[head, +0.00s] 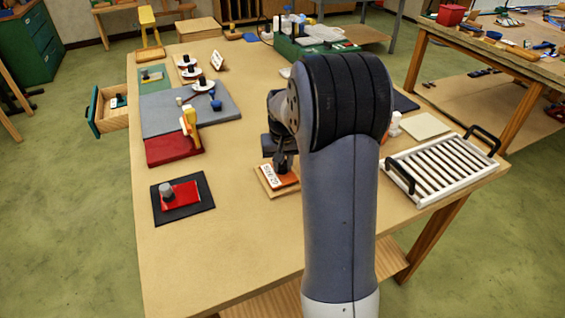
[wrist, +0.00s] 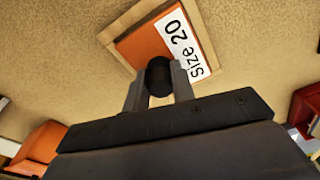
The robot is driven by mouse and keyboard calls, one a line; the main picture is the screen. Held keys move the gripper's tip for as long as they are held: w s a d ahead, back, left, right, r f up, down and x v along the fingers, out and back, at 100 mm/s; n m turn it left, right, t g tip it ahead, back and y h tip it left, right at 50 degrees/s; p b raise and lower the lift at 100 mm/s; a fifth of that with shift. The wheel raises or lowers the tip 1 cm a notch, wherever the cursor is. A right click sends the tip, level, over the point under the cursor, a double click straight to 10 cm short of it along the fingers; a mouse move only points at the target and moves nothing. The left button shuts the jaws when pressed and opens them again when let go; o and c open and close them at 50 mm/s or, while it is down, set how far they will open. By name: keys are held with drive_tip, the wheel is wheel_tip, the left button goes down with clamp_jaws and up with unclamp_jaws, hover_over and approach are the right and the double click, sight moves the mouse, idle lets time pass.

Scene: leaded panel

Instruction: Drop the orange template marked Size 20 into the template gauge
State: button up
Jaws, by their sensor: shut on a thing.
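The orange template (head: 287,181) carries a white label reading Size 20. It shows large in the wrist view (wrist: 142,46), with a black knob (wrist: 159,76) on it. My gripper (wrist: 160,92) is shut on that knob, one finger on each side. The template gauge (head: 262,187) is a shallow light-wood frame on the table, and its rim shows around the template in the wrist view (wrist: 201,30). The template lies over or within the frame; I cannot tell whether it is fully seated. My arm hides part of this area in the head view.
A black mat (head: 203,211) with a red knobbed plate (head: 181,195) lies to the left. A dark red block (head: 172,150) and a grey board (head: 160,112) lie behind it. A white slatted rack (head: 432,172) with black handles stands at right. The front table is clear.

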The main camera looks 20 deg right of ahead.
sight(283, 175)
drive_tip(key=shift+f, duration=0.5)
drive_tip(key=o, duration=1)
drive_tip(key=shift+r, duration=0.1)
drive_tip(key=r, duration=0.3)
drive_tip(key=s+r, duration=0.1)
drive_tip(key=r, duration=0.6)
drive_tip(key=shift+s+a+r+b, duration=0.15)
drive_tip(key=shift+r+b, duration=0.15)
drive_tip(key=shift+b, duration=0.05)
